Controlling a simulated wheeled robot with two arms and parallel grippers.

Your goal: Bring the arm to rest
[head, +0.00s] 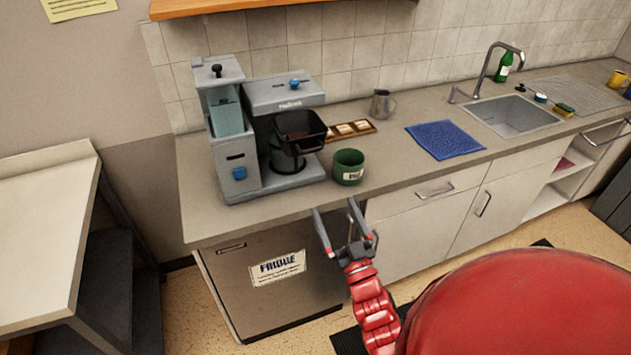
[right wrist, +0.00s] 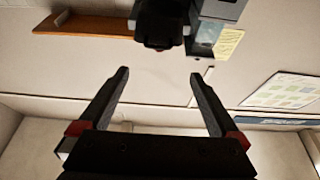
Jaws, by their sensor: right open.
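My right gripper (head: 338,224) is open, with nothing between its fingers. In the head view it is in front of the counter's front edge, below the green mug (head: 348,167). Its red arm comes up from the lower right. In the right wrist view the two fingers (right wrist: 158,85) are spread apart, with wall and the underside of part of the coffee machine (right wrist: 160,25) beyond. My left gripper is in neither view.
The coffee machine (head: 287,95) stands on the counter (head: 400,175) behind the mug. A metal pitcher (head: 382,104), a blue cloth (head: 445,139) and a sink (head: 515,117) are to the right. The fridge (head: 270,285) is below. A side table (head: 40,220) stands at left.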

